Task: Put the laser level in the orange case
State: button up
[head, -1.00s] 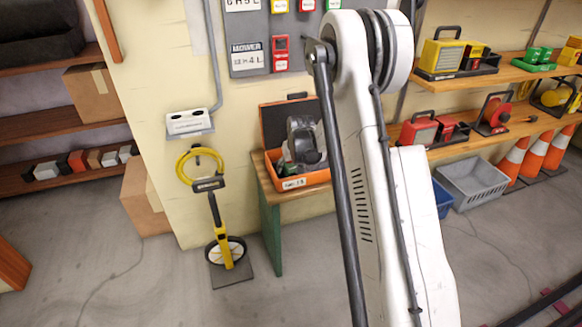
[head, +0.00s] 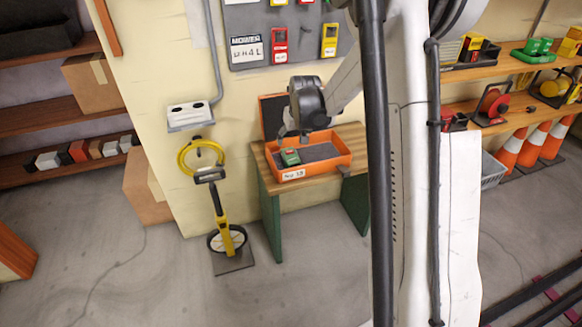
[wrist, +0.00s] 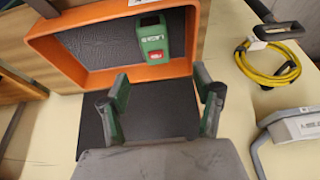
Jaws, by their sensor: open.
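The orange case (head: 325,168) sits open on a small table, its dark lid raised at the back. The wrist view shows its orange wall (wrist: 125,78), grey lining and dark lid panel (wrist: 150,110). A green device with a red patch and pale lettering, which looks like the laser level (head: 290,157), rests inside the case near its left end; it also shows in the wrist view (wrist: 153,40). My gripper (head: 297,135) is above the case's back left part, near the lid. Its fingers (wrist: 160,92) are spread, with nothing between them; the device is apart from them.
The wooden table (head: 350,140) has green legs. A yellow hose coil (head: 202,157) and a measuring wheel (head: 226,240) are left of it. Shelves with tools (head: 510,65) and traffic cones (head: 532,145) are at the right. Much of the case's lining is bare.

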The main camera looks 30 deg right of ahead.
jog(key=s+a+r+t, duration=0.1)
jog(key=s+a+r, duration=1.1)
jog(key=s+r, duration=0.4)
jog(key=s+a, duration=0.3)
jog(key=s, duration=0.6)
jog(key=s+a+n+t, duration=0.1)
jog(key=s+a, duration=0.3)
jog(key=s, duration=0.5)
jog(key=shift+s+a+r+n+t+y, duration=0.25)
jog(key=shift+s+r+n+t+y, duration=0.05)
jog(key=shift+s+r+y, duration=0.15)
jog(key=shift+r, duration=0.15)
notch_tip(320, 180, up, 9)
jog(key=p, duration=0.9)
jog(key=shift+f, duration=0.2)
